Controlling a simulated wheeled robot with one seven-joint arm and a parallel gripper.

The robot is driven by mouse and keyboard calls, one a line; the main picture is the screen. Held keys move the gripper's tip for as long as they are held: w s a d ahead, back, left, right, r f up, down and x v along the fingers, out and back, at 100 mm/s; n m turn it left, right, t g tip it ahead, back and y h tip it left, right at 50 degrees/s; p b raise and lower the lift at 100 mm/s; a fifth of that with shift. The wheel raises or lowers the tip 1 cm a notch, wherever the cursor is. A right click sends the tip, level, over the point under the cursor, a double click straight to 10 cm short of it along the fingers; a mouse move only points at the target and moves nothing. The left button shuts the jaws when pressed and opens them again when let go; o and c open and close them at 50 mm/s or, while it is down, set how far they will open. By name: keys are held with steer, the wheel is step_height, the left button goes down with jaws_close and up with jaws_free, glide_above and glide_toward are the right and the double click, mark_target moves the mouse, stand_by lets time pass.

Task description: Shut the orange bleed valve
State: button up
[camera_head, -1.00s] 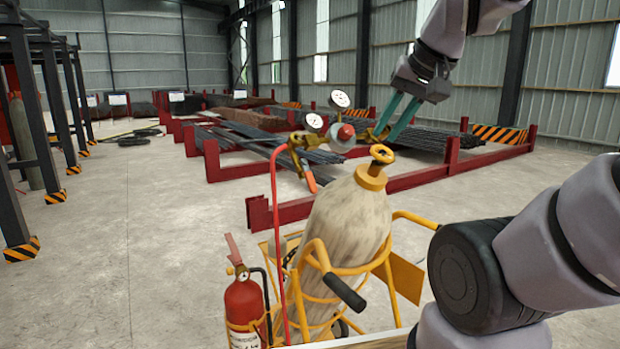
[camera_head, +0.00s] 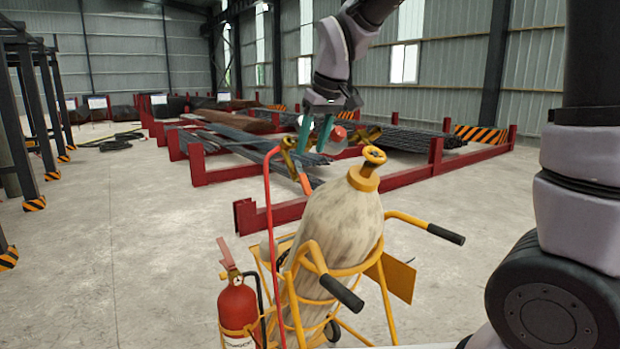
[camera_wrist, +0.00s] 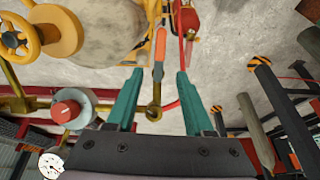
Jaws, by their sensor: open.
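The bleed valve's orange lever (camera_head: 305,184) hangs down from brass fittings at the top of the red hose, left of the gas cylinder (camera_head: 340,222). In the wrist view the orange lever (camera_wrist: 159,45) points up the picture, with its brass pivot end nearer my gripper. My gripper (camera_head: 313,150) is open, its teal fingers pointing down over the valve. In the wrist view my gripper (camera_wrist: 160,73) has one finger on each side of the lever, with gaps on both sides. No contact shows. The fingers partly hide the fittings in the head view.
The regulator's red knob (camera_wrist: 66,111) and a gauge (camera_wrist: 51,165) are close on the left in the wrist view. The yellow cylinder handwheel (camera_head: 374,155) stands right of the valve. The red hose (camera_head: 269,210) and fire extinguisher (camera_head: 238,305) are left of the cylinder.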

mark_target(303, 176)
steer(key=x, duration=1)
steer(key=shift+d, duration=0.1)
jaws_close()
stand_by(1.1)
